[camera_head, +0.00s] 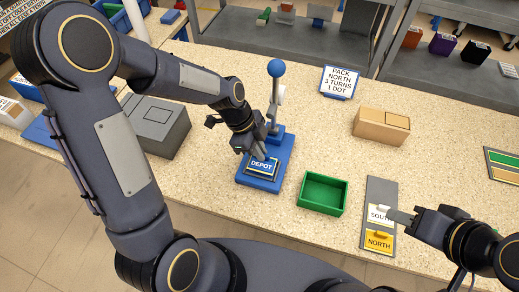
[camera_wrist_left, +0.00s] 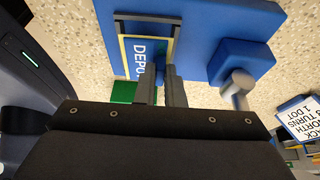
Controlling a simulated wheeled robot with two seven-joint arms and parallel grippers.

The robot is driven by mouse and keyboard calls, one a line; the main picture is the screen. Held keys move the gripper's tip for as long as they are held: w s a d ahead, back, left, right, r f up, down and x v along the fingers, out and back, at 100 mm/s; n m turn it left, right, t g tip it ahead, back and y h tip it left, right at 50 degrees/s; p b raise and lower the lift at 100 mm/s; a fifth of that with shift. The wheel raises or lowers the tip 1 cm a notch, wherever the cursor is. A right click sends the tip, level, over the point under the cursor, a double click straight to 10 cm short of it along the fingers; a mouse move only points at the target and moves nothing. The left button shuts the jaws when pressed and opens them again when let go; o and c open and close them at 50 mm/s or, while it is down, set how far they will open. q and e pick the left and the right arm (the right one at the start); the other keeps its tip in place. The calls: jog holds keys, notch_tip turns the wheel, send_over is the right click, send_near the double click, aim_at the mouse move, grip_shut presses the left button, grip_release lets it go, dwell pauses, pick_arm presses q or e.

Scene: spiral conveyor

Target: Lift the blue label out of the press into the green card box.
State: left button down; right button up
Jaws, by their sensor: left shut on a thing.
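The blue label (camera_head: 262,164), reading DEPOT, lies in the frame on the blue press (camera_head: 246,178). In the left wrist view the label (camera_wrist_left: 137,52) has a small blue tab between my fingers. My left gripper (camera_head: 258,153) reaches down onto the label and is shut on it; in the left wrist view its fingers (camera_wrist_left: 165,86) show side by side. The label still appears to be at the press. The green card box (camera_head: 311,203) stands empty to the right of the press. My right gripper (camera_head: 390,212) is beside the SOUTH card; its jaw gap is unclear.
A grey strip (camera_head: 381,187) holds the white SOUTH card (camera_head: 378,217) and yellow NORTH card (camera_head: 379,241). The press lever (camera_head: 276,69) stands upright behind the label. A cardboard box (camera_head: 380,127), a sign (camera_head: 340,83) and a grey box (camera_head: 157,125) stand around. Table between is clear.

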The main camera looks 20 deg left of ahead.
aim_at(267, 156)
pick_arm(q)
jog(key=shift+r, duration=0.1)
jog(key=shift+r+p, duration=1.15)
jog(key=shift+r, duration=0.8)
jog(key=shift+s+f, duration=0.1)
jog(key=shift+s, duration=0.05)
